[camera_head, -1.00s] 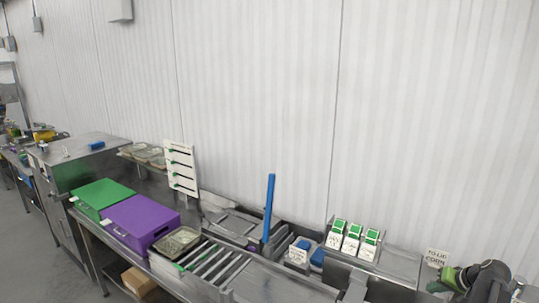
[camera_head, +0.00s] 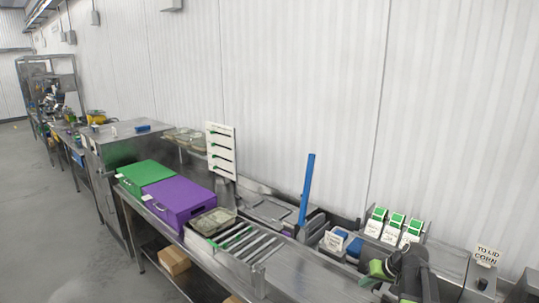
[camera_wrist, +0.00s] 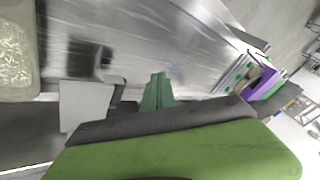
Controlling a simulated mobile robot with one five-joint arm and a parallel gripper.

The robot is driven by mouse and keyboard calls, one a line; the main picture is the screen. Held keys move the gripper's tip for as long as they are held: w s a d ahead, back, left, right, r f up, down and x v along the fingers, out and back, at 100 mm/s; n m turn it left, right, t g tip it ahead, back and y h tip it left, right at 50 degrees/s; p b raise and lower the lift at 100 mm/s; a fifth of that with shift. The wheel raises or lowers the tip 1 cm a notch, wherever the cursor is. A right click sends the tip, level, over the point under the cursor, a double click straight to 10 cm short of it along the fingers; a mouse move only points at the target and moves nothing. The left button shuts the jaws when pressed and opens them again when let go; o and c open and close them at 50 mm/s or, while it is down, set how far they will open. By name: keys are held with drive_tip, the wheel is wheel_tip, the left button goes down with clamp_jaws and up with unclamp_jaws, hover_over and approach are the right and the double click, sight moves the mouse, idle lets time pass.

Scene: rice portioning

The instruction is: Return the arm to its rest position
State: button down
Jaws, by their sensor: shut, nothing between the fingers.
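My arm shows at the lower right of the head view, folded over the counter's front edge. Its dark links stand in front of the counter, and a green part of it is beside them. My gripper (camera_wrist: 157,92) shows in the wrist view as dark green fingers close together, with nothing between them. A large green and black part of my own arm fills the bottom of that view. The fingers are apart from the tray of rice (camera_wrist: 14,60) at the left edge of the wrist view.
A steel counter (camera_head: 300,275) runs along the wall. On it are a purple box (camera_head: 180,200), a green box (camera_head: 146,173), a roller rack (camera_head: 250,245), an upright blue bar (camera_head: 307,190) and several green-white cartons (camera_head: 393,228). A "TO LID CORN" sign (camera_head: 486,256) stands right. Floor (camera_head: 60,220) at left is clear.

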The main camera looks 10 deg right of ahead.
drive_tip(key=a+f+n+b, duration=0.1)
drive_tip(key=a+f, duration=0.1)
drive_tip(key=a, duration=0.3)
drive_tip(key=a+f+g+b, duration=0.1)
drive_tip(key=a+f, duration=0.1)
drive_tip(key=a, duration=0.2)
drive_tip(key=a+f+n+g+b, duration=0.1)
drive_tip(key=a+f, duration=0.2)
drive_tip(key=a, duration=0.2)
drive_tip(key=shift+w+a+f+n+b, duration=0.1)
drive_tip(key=shift+a+n+b, duration=0.2)
drive_tip(key=shift+a+b, duration=0.1)
drive_tip(key=s+a+f+n+g+b, duration=0.1)
drive_tip(key=s+a+f+b, duration=0.25)
drive_tip(key=a, duration=0.55)
drive_tip(key=s+f+m+g+h, duration=0.1)
drive_tip(key=s+f+g+h, duration=0.1)
drive_tip(key=s, duration=0.4)
drive_tip(key=shift+s+a+f+m+h, duration=0.15)
drive_tip(key=shift+s+f+m+h, duration=0.2)
drive_tip(key=shift+h, duration=0.35)
